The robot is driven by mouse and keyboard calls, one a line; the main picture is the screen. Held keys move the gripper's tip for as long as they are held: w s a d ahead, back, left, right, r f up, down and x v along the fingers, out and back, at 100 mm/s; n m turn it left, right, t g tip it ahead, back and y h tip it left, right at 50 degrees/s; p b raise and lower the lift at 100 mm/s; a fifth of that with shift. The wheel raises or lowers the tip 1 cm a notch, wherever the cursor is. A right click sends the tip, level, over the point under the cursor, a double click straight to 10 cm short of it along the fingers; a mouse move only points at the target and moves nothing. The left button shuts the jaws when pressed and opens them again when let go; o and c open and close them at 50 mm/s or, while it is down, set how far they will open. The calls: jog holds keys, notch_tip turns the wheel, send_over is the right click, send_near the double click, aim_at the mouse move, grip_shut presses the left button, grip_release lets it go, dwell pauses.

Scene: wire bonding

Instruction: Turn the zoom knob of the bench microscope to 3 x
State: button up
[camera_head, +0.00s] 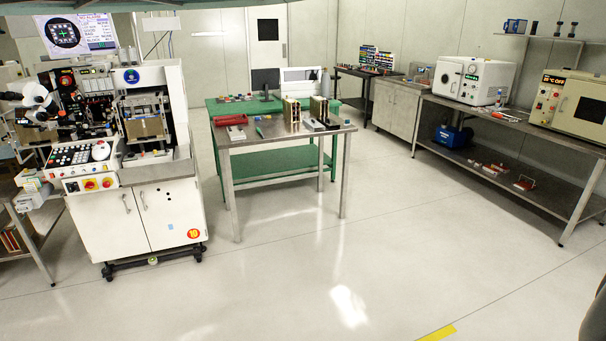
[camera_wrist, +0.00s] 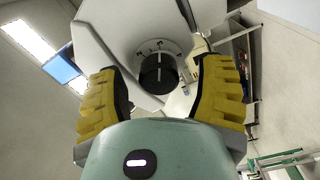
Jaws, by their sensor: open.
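In the wrist view a round black knob (camera_wrist: 158,75) with a white pointer line sits on the pale grey-white body of the microscope (camera_wrist: 122,24). The pointer line stands nearly upright in the picture. Small dark marks curve around the knob's upper edge, too small to read. My gripper (camera_wrist: 160,88) is open, with one yellow ribbed finger left of the knob and one right of it. A gap shows between each finger and the knob. I cannot tell how far the fingertips are from it in depth. The head view does not show my gripper.
In the head view a wire bonding machine (camera_head: 160,215) stands at left. A steel table (camera_head: 270,136) with small parts is in the middle. A long bench (camera_head: 520,125) with ovens runs along the right. The floor (camera_head: 300,270) in front is clear.

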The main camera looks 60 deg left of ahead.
jog(key=v, duration=1.2)
dwell(0.5)
dwell(0.4)
